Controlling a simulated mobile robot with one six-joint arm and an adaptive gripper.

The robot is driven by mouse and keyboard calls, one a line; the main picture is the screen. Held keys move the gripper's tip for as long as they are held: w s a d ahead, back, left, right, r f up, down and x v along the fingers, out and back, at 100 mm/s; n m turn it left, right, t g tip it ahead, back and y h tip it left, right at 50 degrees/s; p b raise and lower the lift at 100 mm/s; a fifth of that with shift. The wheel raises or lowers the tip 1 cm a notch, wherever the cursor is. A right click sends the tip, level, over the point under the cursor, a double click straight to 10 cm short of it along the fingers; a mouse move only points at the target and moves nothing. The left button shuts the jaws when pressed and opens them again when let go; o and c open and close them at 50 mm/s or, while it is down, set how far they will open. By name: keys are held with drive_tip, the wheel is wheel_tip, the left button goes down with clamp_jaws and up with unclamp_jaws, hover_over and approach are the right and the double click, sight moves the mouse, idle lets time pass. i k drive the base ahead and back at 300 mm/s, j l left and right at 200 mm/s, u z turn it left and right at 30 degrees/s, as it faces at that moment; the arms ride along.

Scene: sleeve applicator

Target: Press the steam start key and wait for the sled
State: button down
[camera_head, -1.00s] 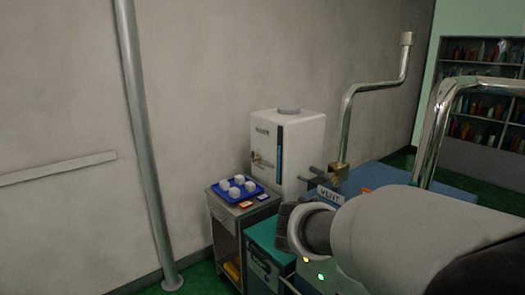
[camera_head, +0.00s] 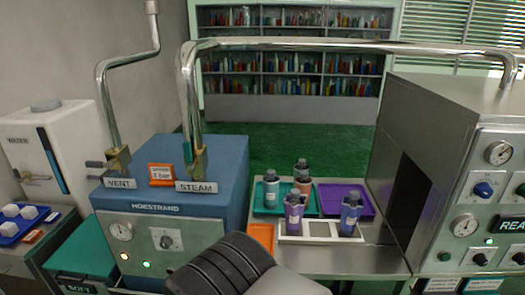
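The steel tunnel machine (camera_head: 430,140) stands at the right edge, with a dark opening in its left side. Its front panel carries gauges, blue and black knobs and a sign cut off at "REA". I cannot make out a steam start key. A white rack (camera_head: 320,239), possibly the sled, sits on the steel table outside the opening. It holds a purple bottle (camera_head: 293,212) and a blue-purple bottle (camera_head: 350,214) upright.
A blue boiler (camera_head: 222,160) with VENT and STEAM labels and a chrome pipe overhead stands left of the table. Teal (camera_head: 261,206) and purple (camera_head: 356,195) trays lie behind the rack, with more bottles. A white water tank (camera_head: 28,150) stands far left.

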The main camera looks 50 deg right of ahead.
sight(445, 258)
drive_tip(key=z, duration=3.4)
